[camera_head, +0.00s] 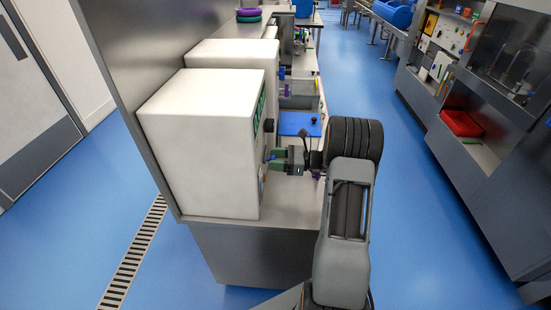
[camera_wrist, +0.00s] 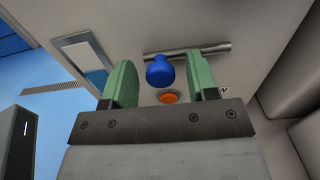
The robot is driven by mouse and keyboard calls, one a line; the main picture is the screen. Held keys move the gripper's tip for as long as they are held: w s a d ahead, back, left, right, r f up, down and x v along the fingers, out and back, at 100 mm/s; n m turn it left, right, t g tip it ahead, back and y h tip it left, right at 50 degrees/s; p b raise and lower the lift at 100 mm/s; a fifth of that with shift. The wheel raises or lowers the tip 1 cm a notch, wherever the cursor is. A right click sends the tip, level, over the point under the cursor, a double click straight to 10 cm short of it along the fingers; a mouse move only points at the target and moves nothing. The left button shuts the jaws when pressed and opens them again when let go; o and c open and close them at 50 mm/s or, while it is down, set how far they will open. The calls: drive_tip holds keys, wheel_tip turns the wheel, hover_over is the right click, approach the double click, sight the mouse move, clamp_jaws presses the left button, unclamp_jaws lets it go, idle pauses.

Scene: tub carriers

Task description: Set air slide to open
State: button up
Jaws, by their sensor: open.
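A white box-shaped machine (camera_head: 195,145) stands at the near end of the bench. In the wrist view, its panel carries a blue knob (camera_wrist: 159,70) at a grey metal bar (camera_wrist: 210,49), which I take to be the air slide. An orange round button (camera_wrist: 169,97) lies just beside the knob. A printed label ending in "N" (camera_wrist: 225,91) is partly hidden by my right finger. My gripper (camera_head: 274,157) is at the machine's right face. In the wrist view, its green fingers stand open on either side of the knob; contact is not visible.
A second white machine (camera_head: 235,52) stands behind the first. A blue tray (camera_head: 298,124) lies on the bench beyond my gripper. A grey shelf unit with a red bin (camera_head: 461,123) stands at right. The blue floor between is clear.

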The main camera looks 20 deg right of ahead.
drive_tip(key=shift+a, duration=0.1)
clamp_jaws()
idle(0.5)
